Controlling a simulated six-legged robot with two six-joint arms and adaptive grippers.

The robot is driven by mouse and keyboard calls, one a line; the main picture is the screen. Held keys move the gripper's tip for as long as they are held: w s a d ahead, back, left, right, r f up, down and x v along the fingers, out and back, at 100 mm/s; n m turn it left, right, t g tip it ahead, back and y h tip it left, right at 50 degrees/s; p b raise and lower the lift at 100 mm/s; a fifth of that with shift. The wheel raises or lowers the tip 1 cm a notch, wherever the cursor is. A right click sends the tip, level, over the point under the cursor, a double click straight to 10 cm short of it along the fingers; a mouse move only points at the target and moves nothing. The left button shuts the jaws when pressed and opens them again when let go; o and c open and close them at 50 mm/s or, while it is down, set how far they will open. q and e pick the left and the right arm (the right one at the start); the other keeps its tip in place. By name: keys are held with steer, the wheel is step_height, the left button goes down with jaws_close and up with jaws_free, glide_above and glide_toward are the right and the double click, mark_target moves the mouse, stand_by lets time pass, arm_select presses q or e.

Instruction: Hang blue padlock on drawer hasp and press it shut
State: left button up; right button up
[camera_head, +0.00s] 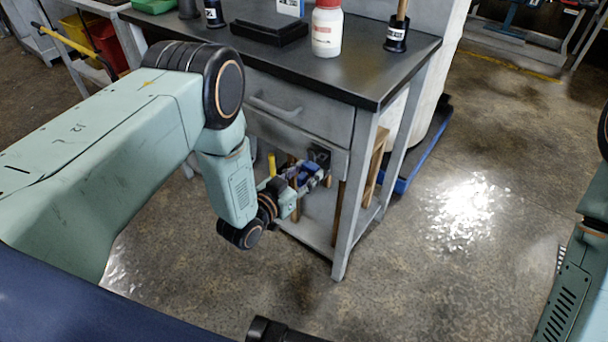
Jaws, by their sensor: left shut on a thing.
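The grey workbench has a drawer (325,118) with a bar handle in its front. A small dark hasp fitting (319,154) sits at the drawer's lower right. My left gripper (308,178) is just below and in front of the hasp, shut on the small blue padlock (302,178). The fingers hide much of the padlock. I cannot tell whether its shackle is through the hasp or whether it is open. My right arm shows only in part at the right edge; its gripper is out of view.
On the dark bench top (365,75) stand a white bottle with a red cap (327,28), a black block (268,30) and a black holder (396,38). The bench's front right leg (352,215) is close to the gripper. The floor to the right is clear.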

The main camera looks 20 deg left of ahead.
mark_target(299, 179)
arm_select(q)
steer(key=shift+r+b+x, duration=0.1)
steer(key=shift+b+x, duration=0.25)
steer(key=shift+x, duration=0.45)
steer(key=shift+r+b+x, duration=0.15)
steer(key=shift+b+x, duration=0.2)
steer(key=shift+x, duration=0.45)
stand_by(0.3)
steer(key=shift+f, duration=0.2)
stand_by(0.4)
steer(key=o, duration=1.2)
steer(key=shift+s, duration=0.1)
steer(key=shift+c, duration=0.5)
steer(key=shift+s+a+r+p, duration=0.2)
steer(key=shift+s+a+p, duration=0.1)
steer(key=shift+s+p, duration=0.25)
steer(key=shift+p+v, duration=1.45)
steer(key=shift+v, duration=1.4)
steer(key=shift+d+f, duration=0.1)
steer(key=shift+f, duration=0.05)
